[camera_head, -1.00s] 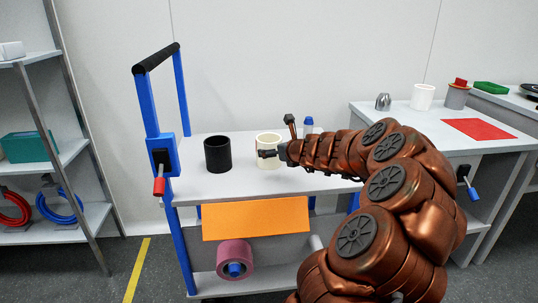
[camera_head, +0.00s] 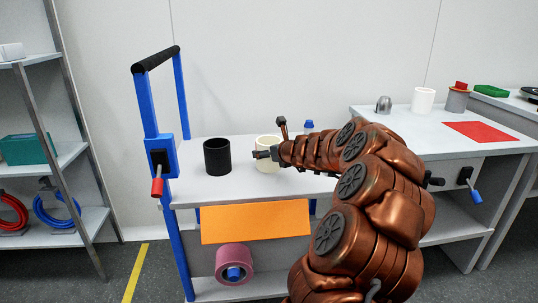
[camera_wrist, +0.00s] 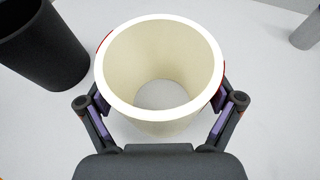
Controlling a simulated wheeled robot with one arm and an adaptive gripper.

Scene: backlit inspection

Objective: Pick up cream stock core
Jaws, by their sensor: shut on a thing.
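The cream stock core (camera_head: 268,142) is a hollow, open-topped cylinder on the cart's top shelf. In the wrist view the cream core (camera_wrist: 160,115) fills the middle, with its white rim and the pale surface seen through its bore. My gripper (camera_wrist: 160,100) has one finger on each side of it, with purple pads against its outer wall. In the head view my gripper (camera_head: 266,154) reaches in from the right and covers part of the core. The core looks upright. I cannot tell whether its base is clear of the shelf.
A black cylinder (camera_head: 217,156) stands just left of the core; it also shows in the wrist view (camera_wrist: 40,45). The cart's blue post and handle (camera_head: 156,65) rise at the left. A side table (camera_head: 400,121) with a white cup (camera_head: 423,99) is at the right.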

